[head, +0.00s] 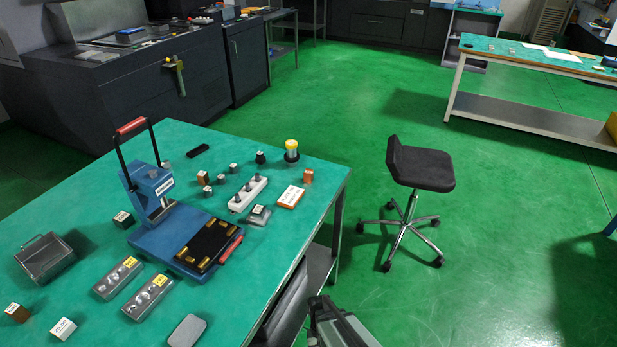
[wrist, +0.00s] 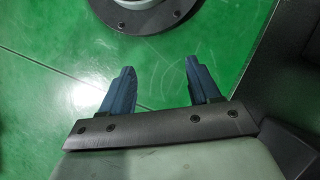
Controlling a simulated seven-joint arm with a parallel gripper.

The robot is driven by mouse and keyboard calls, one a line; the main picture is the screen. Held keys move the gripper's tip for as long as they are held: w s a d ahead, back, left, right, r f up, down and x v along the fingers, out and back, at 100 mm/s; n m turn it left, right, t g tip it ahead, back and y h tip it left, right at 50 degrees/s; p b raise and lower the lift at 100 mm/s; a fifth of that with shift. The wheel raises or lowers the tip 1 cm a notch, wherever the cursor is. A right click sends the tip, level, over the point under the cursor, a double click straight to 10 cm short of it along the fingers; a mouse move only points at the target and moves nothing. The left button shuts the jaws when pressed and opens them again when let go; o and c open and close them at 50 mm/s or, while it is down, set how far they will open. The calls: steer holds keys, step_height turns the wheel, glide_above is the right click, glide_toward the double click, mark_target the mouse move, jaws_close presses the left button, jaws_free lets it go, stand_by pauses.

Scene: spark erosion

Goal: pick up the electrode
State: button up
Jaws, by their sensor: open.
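Several small blocks that may be electrodes stand on the green-topped table (head: 300,215) in the head view. They include a copper-brown block (head: 308,176) near the right edge, another brown block (head: 203,178) and a dark block (head: 234,168). I cannot tell which one is the electrode. My gripper (wrist: 158,68) is open and empty in the wrist view, its two blue fingers apart above green floor. In the head view, part of my arm's end (head: 338,325) shows at the bottom, beside the table's right edge and apart from the blocks.
A blue press (head: 150,185) with a red handle stands mid-table. Near it are a white holder (head: 248,194), an orange-and-white box (head: 290,197), a yellow-topped cup (head: 291,150), grey blocks (head: 118,278) and a metal basket (head: 45,258). A black stool (head: 425,170) stands on open floor to the right.

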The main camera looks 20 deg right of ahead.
steer(key=w+d+r+m+t, duration=0.1)
steer(key=w+d+r+m, duration=0.15)
steer(key=w+d, duration=0.45)
steer(key=w+d+r+m+t, duration=0.1)
steer(key=w+d+r+m, duration=0.2)
steer(key=w, duration=0.7)
steer(key=w+d+r+m+t, duration=0.1)
steer(key=w+d+r, duration=0.2)
steer(key=w+d, duration=0.45)
steer(key=w+d+r+m+t, duration=0.3)
steer(key=w+d+r+m, duration=0.4)
steer(key=w+d+r, duration=1.3)
step_height(320, 180, up, 24)
steer(key=f+m, duration=0.1)
steer(key=m, duration=0.8)
glide_above(309, 173)
steer(key=w, duration=0.1)
steer(key=shift+g+h, duration=0.3)
steer(key=shift+h, duration=0.1)
steer(key=f, duration=0.7)
steer(key=shift+w+d+f, duration=0.15)
steer(key=shift+d+f, duration=0.25)
steer(key=shift+a+f, duration=0.15)
steer(key=shift+f, duration=1.2)
steer(key=shift+a+f, duration=0.1)
steer(key=shift+f, duration=1.2)
